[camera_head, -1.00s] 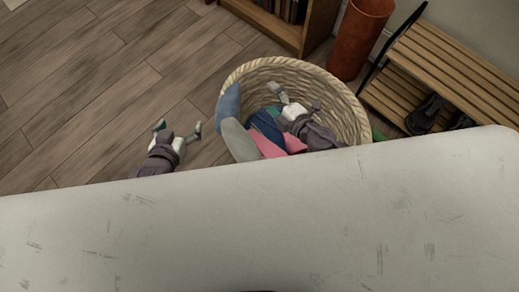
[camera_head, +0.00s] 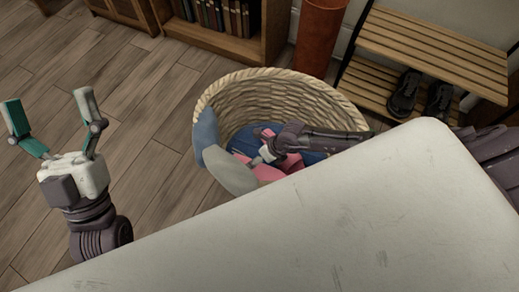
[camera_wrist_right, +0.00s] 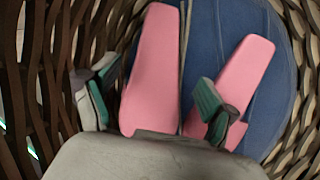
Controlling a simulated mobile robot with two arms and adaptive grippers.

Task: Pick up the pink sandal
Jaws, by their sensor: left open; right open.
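Two flat pink shapes, which look like the pink sandal (camera_wrist_right: 152,65) and a second pink piece (camera_wrist_right: 245,72), lie on blue material in a basket. Pink also shows in the head view (camera_head: 292,164), partly hidden by my right arm. My right gripper (camera_wrist_right: 155,98) is inside the basket, open and empty, with the left pink shape between or just beyond its fingers. Its right finger overlaps the second pink piece in the picture. Whether they touch is unclear. My left gripper (camera_head: 48,125) is open and empty above the floor, left of the basket.
The woven basket (camera_head: 335,100) has high walls close around my right gripper. Blue (camera_head: 207,133) and grey (camera_head: 228,172) soft items hang over its left rim. A bookshelf, a terracotta cylinder (camera_head: 320,35) and a shoe bench (camera_head: 430,45) stand behind. The floor at left is clear.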

